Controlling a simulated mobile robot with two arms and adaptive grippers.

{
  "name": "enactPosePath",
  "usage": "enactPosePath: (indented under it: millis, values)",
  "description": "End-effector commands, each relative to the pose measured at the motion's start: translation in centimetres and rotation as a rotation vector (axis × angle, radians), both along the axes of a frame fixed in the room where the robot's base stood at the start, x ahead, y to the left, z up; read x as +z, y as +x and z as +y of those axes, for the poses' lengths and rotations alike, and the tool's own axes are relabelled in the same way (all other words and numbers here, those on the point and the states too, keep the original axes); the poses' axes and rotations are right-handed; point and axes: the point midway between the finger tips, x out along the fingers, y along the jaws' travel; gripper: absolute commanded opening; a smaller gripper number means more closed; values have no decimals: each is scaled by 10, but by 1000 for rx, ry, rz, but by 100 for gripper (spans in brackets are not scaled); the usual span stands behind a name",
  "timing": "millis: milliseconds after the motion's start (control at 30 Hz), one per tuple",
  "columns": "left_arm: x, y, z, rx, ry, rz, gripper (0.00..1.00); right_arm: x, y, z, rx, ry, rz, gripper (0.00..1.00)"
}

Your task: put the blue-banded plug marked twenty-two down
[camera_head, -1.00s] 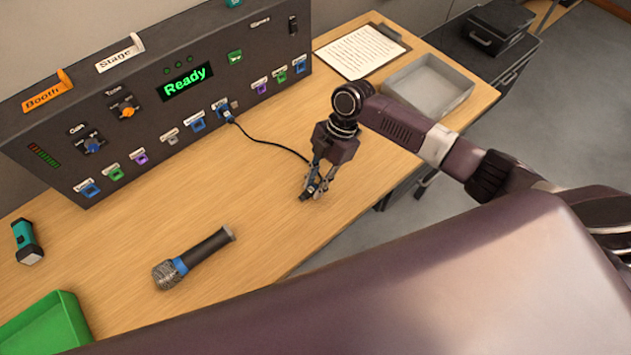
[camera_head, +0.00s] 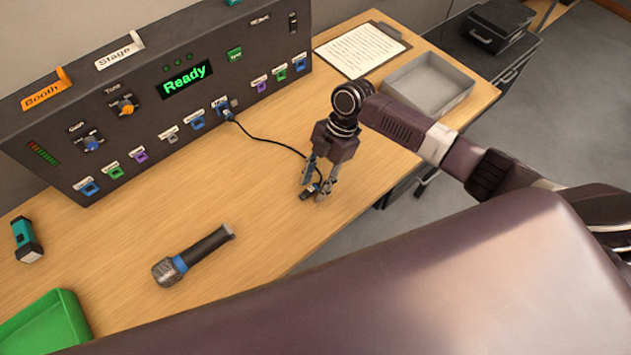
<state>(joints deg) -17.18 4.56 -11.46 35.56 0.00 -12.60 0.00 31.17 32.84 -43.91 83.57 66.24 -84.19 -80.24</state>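The plug (camera_head: 308,192) is a small dark piece with a bit of blue, at the end of a black cable (camera_head: 268,142). It lies on or very close to the wooden table (camera_head: 250,190); its marking is too small to read. The cable's other end goes to a blue socket on the panel. My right gripper (camera_head: 318,192) points down at the plug, its fingers spread apart on either side of it. The fingers seem clear of the plug. My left gripper is not in view.
The dark control panel (camera_head: 140,125) with its "Ready" display stands along the back. A microphone (camera_head: 193,256), a teal flashlight (camera_head: 27,240) and a green tray (camera_head: 45,325) are at the left. A clipboard (camera_head: 360,50) and a grey tray (camera_head: 430,85) are at the back right.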

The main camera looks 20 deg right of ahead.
Motion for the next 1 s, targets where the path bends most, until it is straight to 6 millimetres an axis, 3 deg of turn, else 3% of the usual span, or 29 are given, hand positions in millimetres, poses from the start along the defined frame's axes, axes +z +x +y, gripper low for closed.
enactPosePath:
  millis: [600, 1000]
  values:
    - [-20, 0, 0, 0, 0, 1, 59, 103, 16, -40, -2, 0, -3, 36]
    - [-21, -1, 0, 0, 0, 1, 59, 114, 16, -43, 0, 1, 0, 36]
